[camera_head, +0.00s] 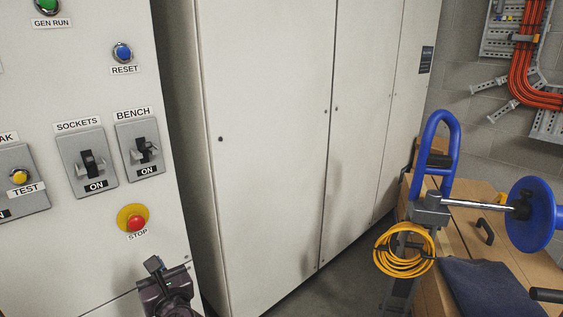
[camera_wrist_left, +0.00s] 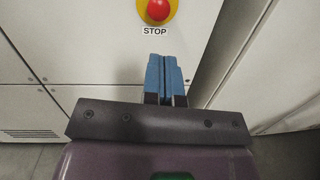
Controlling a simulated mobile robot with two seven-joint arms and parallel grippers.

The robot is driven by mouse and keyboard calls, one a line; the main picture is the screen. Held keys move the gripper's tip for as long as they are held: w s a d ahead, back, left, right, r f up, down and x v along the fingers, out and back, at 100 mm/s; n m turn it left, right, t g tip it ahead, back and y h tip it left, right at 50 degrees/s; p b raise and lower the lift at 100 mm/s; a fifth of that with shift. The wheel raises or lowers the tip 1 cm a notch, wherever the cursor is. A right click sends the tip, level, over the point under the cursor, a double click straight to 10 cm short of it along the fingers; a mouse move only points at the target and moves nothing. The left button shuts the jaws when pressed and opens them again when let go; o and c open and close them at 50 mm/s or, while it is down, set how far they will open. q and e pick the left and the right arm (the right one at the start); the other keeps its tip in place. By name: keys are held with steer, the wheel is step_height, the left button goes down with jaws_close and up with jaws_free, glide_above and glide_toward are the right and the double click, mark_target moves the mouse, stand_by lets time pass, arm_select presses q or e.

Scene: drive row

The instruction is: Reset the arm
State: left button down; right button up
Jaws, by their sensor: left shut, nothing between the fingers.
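My left gripper (camera_head: 154,265) is low in the head view, just below the red STOP button (camera_head: 136,222) on its yellow ring. Its blue fingers (camera_wrist_left: 166,78) are shut and empty in the left wrist view, pointing at the white panel below the STOP button (camera_wrist_left: 158,10). The fingertips look apart from the button; whether they touch the panel I cannot tell. The blue RESET button (camera_head: 122,53) is higher on the panel, above the BENCH switch (camera_head: 146,149). My right gripper is not in view.
The panel also carries the SOCKETS switch (camera_head: 92,163), a yellow TEST button (camera_head: 19,177) and a green GEN RUN button (camera_head: 47,6). Tall pale cabinets (camera_head: 265,130) stand to the right. A wooden bench (camera_head: 465,235) with a blue-handled stand (camera_head: 446,150) and yellow cable (camera_head: 404,252) is further right.

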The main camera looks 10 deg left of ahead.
arm_select(q)
steer(key=s+d+r+m+t+h+p, duration=0.3)
steer(key=s+m+t, duration=0.35)
steer(key=m, duration=0.85)
steer(key=s+f+m+g+h+p, duration=0.2)
steer(key=s+f+m, duration=0.3)
steer(key=s+m, duration=0.3)
steer(key=s+d+f+m+g+h+p, duration=0.1)
steer(key=s+f+m+g+h, duration=0.3)
steer(key=s+m, duration=0.5)
steer(key=s+f+m+g+h+p, duration=0.3)
steer(key=s+f+m, duration=0.3)
steer(key=s+m, duration=0.3)
steer(key=m+h, duration=0.1)
steer(key=m, duration=0.3)
steer(key=shift+s+d+f, duration=0.25)
steer(key=shift+d, duration=0.05)
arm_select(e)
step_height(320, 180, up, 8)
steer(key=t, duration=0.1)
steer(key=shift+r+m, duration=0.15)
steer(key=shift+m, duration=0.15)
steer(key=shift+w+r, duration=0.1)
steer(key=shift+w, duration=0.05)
